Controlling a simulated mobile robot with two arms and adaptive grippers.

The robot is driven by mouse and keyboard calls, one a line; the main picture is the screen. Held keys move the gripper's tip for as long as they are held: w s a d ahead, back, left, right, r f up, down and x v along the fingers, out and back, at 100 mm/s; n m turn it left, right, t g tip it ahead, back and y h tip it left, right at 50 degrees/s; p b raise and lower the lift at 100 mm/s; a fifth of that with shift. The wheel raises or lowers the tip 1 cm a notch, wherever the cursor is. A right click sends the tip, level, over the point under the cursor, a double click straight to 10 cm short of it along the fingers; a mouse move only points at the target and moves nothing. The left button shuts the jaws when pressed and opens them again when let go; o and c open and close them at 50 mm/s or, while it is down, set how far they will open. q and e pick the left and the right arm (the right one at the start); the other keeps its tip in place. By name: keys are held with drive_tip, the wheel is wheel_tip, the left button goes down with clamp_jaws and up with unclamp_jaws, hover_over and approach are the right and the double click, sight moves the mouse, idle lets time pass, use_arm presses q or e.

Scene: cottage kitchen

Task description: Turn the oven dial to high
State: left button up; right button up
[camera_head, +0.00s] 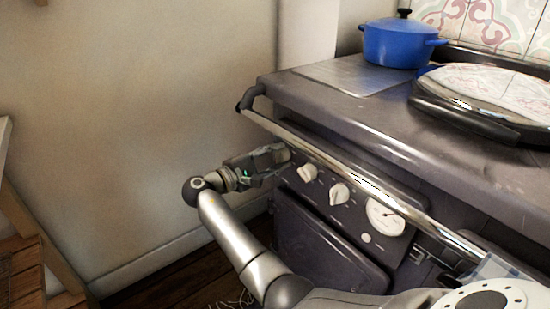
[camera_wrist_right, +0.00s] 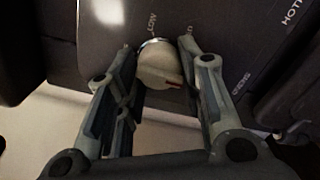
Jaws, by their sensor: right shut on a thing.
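The oven (camera_head: 330,245) is a dark range cooker with a front control panel. My right gripper (camera_head: 278,158) is at the left end of this panel, below the rail. In the right wrist view, a cream dial (camera_wrist_right: 160,66) with a small reddish-brown mark sits between the two fingers of my right gripper (camera_wrist_right: 157,58). The fingers are shut on it, one on each side. In the head view this dial is largely hidden by the gripper. Lettering surrounds the dial, but its setting is hard to read. My left gripper is not in view.
Two more cream dials (camera_head: 307,173) (camera_head: 339,193) and a round white gauge (camera_head: 385,218) lie to the right on the panel. A metal rail (camera_head: 345,168) runs just above. A blue pot (camera_head: 395,45) and a domed lid (camera_head: 490,95) are on top. A wooden chair (camera_head: 25,240) stands left.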

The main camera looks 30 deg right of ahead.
drive_tip(key=shift+f, duration=0.1)
drive_tip(key=o, duration=1)
drive_tip(key=shift+o, duration=0.2)
drive_tip(key=a, duration=1.2)
drive_tip(key=shift+s, duration=0.45)
